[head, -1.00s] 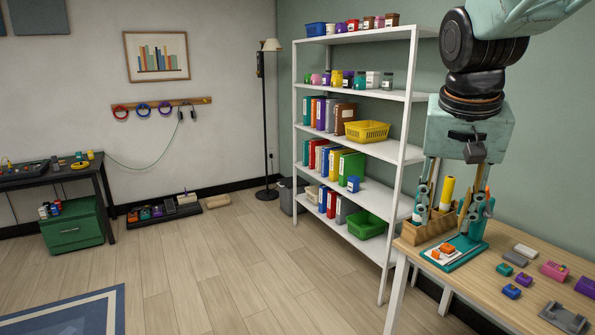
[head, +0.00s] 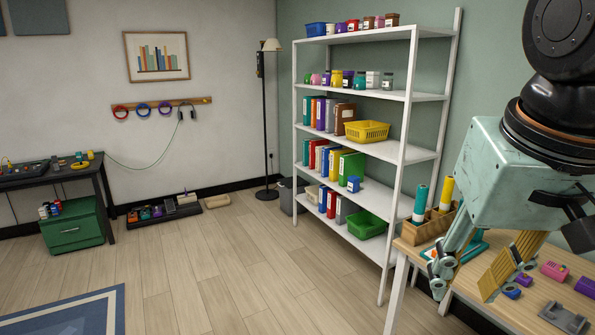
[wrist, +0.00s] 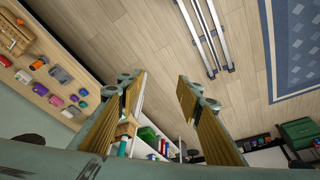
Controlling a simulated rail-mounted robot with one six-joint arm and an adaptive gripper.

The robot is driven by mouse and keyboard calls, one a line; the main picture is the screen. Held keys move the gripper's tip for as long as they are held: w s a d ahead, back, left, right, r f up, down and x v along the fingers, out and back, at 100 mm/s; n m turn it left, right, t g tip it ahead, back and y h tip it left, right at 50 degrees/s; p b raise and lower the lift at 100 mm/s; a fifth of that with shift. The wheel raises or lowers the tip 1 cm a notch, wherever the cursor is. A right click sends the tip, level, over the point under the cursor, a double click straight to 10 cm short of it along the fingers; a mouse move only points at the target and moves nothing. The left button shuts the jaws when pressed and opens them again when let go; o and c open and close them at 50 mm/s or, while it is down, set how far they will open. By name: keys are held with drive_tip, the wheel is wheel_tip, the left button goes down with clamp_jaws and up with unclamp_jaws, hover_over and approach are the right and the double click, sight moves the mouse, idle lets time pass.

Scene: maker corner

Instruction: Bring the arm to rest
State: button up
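My gripper (head: 464,280) is at the right of the head view, tilted, with its fingers pointing down and to the left over the front edge of the table (head: 467,299). The wrist view also shows my gripper (wrist: 160,84), its two fingers spread wide apart. Nothing is between them, only floor and shelf far behind. Part of the table top is hidden behind my gripper and wrist in the head view.
A wooden holder (head: 424,231) with a teal and a yellow marker stands at the table's back left. Small coloured parts and a purple piece (head: 586,287) lie to the right. The white shelf (head: 405,150) stands behind. Floor left of the table is clear.

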drive_tip(key=s+a+f+n, duration=0.1)
drive_tip(key=s+a+f, duration=0.1)
drive_tip(key=s, duration=0.7)
drive_tip(key=shift+s+a+f+n+y, duration=0.25)
drive_tip(key=shift+f+n+y, duration=0.05)
drive_tip(key=shift+f+n, duration=0.15)
idle(1.0)
